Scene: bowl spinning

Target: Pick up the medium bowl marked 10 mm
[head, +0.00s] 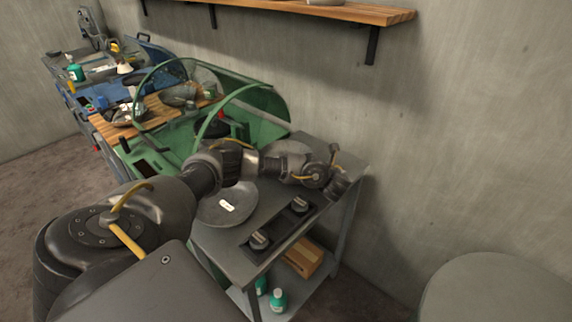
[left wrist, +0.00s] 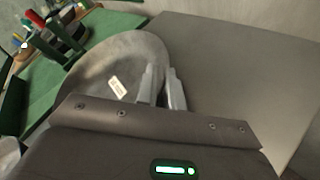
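A grey round bowl (head: 236,211) with a white label lies on the left part of the grey table, partly hidden by my left arm in the head view. It also shows in the left wrist view (left wrist: 98,66); the label is too small to read. My left gripper (left wrist: 161,75) points at the bowl's right rim, its two fingers close together with a narrow gap. The rim runs behind the fingers. I cannot tell whether they touch it or pinch it. In the head view my left arm reaches across the table and the fingertips are not clear. My right gripper is not in view.
The grey table (head: 352,168) has a black strip with two knobs (head: 300,205) at its front edge. A green machine (head: 262,128) with a clear guard stands behind the bowl. A wooden shelf (head: 340,10) hangs above. In the wrist view, bare tabletop (left wrist: 225,70) lies to the right.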

